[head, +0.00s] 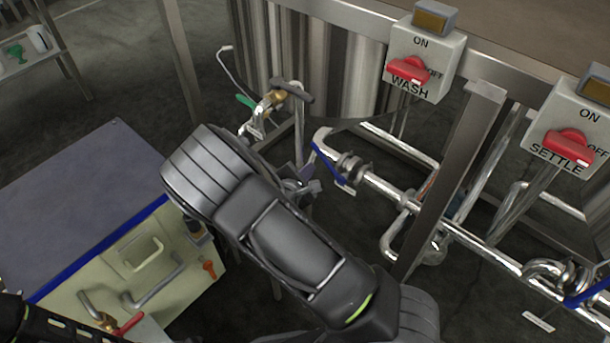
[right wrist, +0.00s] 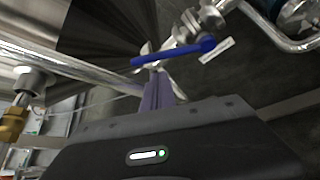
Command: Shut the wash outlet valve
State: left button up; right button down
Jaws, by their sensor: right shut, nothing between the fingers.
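The wash outlet valve has a blue lever (head: 328,165) on the shiny pipe (head: 375,182) below the WASH switch box (head: 425,60). The lever slants across the pipe's left end in the head view; I cannot tell its exact angle to the pipe. In the right wrist view the blue lever (right wrist: 172,52) lies just beyond my fingertips. My right gripper (head: 309,184) is shut and empty, just left of the lever. In the right wrist view the fingers of this gripper (right wrist: 156,75) are together; I cannot tell whether they touch the lever. My left gripper is not in view.
A second blue lever (head: 588,291) is on the right, below the SETTLE switch box (head: 570,135). A steel post (head: 450,180) stands right of the wash valve. A green-handled fitting (head: 250,104) is behind my right arm. A blue-edged cabinet (head: 85,190) stands at left.

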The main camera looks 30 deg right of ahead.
aim_at(326, 161)
jog(key=b+x, duration=0.1)
jog(key=x, duration=0.5)
jog(key=shift+b, duration=0.35)
